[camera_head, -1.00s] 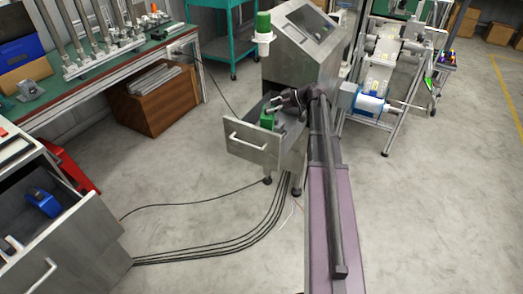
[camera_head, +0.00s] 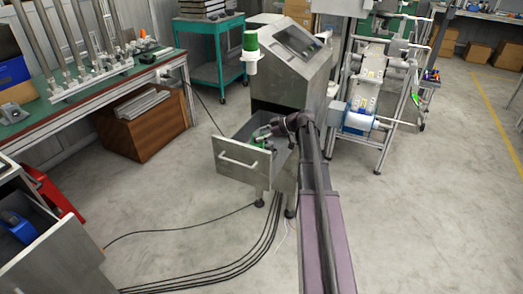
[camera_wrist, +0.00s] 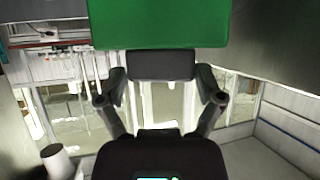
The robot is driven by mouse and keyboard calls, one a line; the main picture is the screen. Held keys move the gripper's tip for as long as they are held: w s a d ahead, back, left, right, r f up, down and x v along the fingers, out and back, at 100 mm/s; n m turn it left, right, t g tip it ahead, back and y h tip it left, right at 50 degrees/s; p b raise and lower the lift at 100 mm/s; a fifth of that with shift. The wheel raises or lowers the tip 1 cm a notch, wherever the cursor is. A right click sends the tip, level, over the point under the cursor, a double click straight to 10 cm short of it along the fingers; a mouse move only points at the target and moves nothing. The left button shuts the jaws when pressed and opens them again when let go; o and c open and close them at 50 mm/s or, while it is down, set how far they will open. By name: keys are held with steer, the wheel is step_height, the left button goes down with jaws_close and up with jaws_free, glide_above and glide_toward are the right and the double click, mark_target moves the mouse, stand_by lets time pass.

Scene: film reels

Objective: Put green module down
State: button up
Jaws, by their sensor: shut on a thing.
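A green module (camera_wrist: 158,24) fills the top middle of the wrist view, at the jaws of my gripper (camera_wrist: 162,84). My gripper is shut on it. In the head view the module (camera_head: 257,141) is small and partly hidden by my gripper (camera_head: 268,133). Both are at the open metal drawer (camera_head: 230,166) of the console cabinet, over or inside it. I cannot tell whether the module touches the drawer floor.
The console (camera_head: 290,75) rises just behind the drawer, with a green-topped white cylinder (camera_head: 251,52) at its side. A roller stand (camera_head: 365,110) is to the right. Another open drawer (camera_head: 48,245) holds a blue object at lower left. Cables lie on the floor; the floor at right is clear.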

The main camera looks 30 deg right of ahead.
mark_target(261, 145)
steer(key=shift+f+b, duration=0.3)
steer(key=shift+f, duration=0.3)
steer(key=shift+f, duration=0.1)
steer(key=shift+f+b, duration=1.8)
steer(key=shift+b, duration=0.1)
steer(key=shift+f, duration=0.25)
steer(key=o, duration=1)
steer(key=shift+o, duration=0.2)
steer(key=shift+r, duration=0.25)
